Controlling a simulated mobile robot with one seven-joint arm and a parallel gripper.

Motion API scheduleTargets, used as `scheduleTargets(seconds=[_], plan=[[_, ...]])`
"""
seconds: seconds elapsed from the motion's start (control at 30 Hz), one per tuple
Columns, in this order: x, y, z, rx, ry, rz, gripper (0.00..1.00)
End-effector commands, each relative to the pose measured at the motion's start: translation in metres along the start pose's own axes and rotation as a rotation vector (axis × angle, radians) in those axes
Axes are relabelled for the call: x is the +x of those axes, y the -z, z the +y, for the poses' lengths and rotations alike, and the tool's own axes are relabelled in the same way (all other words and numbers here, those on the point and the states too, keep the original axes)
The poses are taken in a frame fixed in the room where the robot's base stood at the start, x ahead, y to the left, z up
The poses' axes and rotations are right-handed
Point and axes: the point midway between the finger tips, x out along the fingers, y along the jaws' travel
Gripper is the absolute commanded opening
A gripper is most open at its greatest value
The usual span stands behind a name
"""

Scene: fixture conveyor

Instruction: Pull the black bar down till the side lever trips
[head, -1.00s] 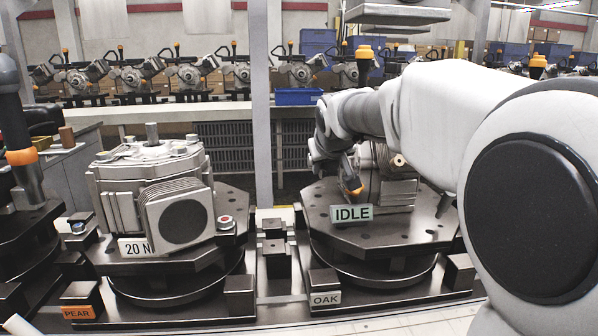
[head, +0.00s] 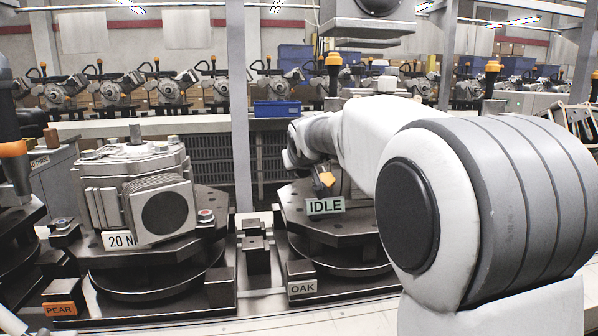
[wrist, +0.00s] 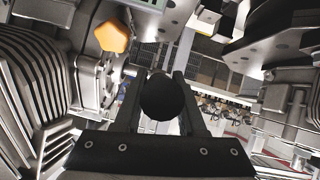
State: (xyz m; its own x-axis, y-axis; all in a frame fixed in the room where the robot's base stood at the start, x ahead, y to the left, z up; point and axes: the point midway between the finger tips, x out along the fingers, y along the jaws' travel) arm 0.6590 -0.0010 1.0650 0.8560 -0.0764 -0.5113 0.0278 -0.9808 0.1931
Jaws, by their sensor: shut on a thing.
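In the wrist view, a black round-ended thing (wrist: 163,97), likely the black bar seen end-on, sits between the two dark fingers of my gripper (wrist: 165,92). The gripper is shut on it. In the head view my arm reaches over the right turntable, and its links hide the gripper and the bar. An orange knob (wrist: 112,37) shows at upper left in the wrist view, beside a grey metal housing. An orange tip (head: 327,179) also shows in the head view, above the IDLE sign (head: 325,206). I cannot tell whether it belongs to the side lever.
The right turntable (head: 345,235) bears an OAK label (head: 302,287). The left turntable (head: 150,280) holds a grey gearbox (head: 135,185), with a PEAR label (head: 60,309) in front. A grey post (head: 240,120) stands between them. In the wrist view, metal housings crowd both sides.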

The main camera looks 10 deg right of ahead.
Motion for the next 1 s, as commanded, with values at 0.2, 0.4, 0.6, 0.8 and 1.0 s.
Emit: scheduleTargets(seconds=[0.2,0.4,0.6,0.8,1.0], plan=[[0.0013,0.0011,-0.0002,0.000,0.000,0.005,0.00],[0.0013,0.0011,-0.0001,0.000,0.000,0.005,0.00],[0.0013,0.0010,-0.0001,0.000,0.000,0.004,0.61],[0.0014,0.0006,-0.0001,0.000,0.000,0.004,0.69],[-0.0015,0.0009,-0.0001,0.000,0.000,0.004,0.69]])
